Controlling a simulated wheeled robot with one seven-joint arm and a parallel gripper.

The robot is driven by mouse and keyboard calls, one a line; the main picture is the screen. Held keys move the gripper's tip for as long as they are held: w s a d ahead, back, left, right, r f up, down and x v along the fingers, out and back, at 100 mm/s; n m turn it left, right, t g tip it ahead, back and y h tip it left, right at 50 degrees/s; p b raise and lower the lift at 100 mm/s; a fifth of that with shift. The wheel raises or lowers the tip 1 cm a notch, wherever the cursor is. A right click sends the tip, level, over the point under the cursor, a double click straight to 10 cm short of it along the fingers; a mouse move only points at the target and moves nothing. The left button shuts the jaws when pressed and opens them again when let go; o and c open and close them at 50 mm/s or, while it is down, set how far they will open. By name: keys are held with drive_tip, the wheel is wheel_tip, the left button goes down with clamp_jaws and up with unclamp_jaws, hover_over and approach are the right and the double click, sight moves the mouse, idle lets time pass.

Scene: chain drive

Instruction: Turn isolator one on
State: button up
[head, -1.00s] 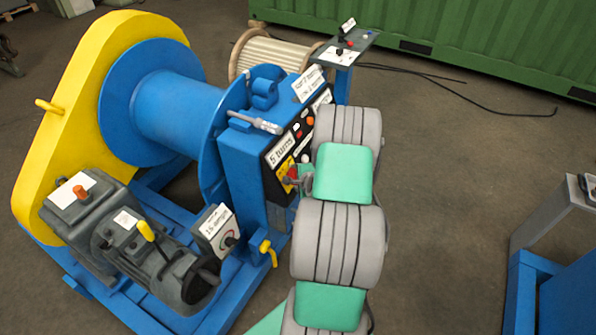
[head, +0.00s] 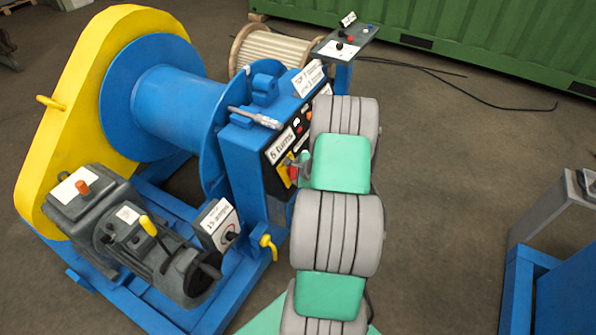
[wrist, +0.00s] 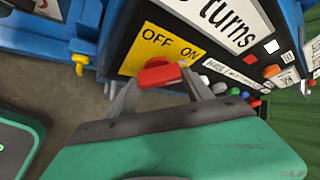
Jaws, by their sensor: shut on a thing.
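The red switch handle (wrist: 160,75) sits on a yellow plate (wrist: 135,60) marked OFF and ON, on the black sloping panel of the blue cabinet. In the wrist view my gripper (wrist: 161,80) has a finger on each side of the handle and is shut on it. The handle's right end lies below the word ON; its exact setting is hard to tell. In the head view the red handle (head: 294,172) shows small at the panel's lower edge, partly hidden by my gripper and arm.
The panel also has orange and white buttons and a "turns" label (head: 283,145). A grey box with a dial (head: 218,226) and a yellow lever (head: 267,243) stand lower left. A blue drum (head: 165,105) is behind. Open floor (head: 450,160) lies right.

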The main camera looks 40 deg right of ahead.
drive_tip(key=o, duration=1.4)
drive_tip(key=shift+c, duration=0.2)
drive_tip(key=v, duration=0.7)
drive_tip(key=shift+s+r, duration=0.15)
drive_tip(key=shift+r, duration=0.2)
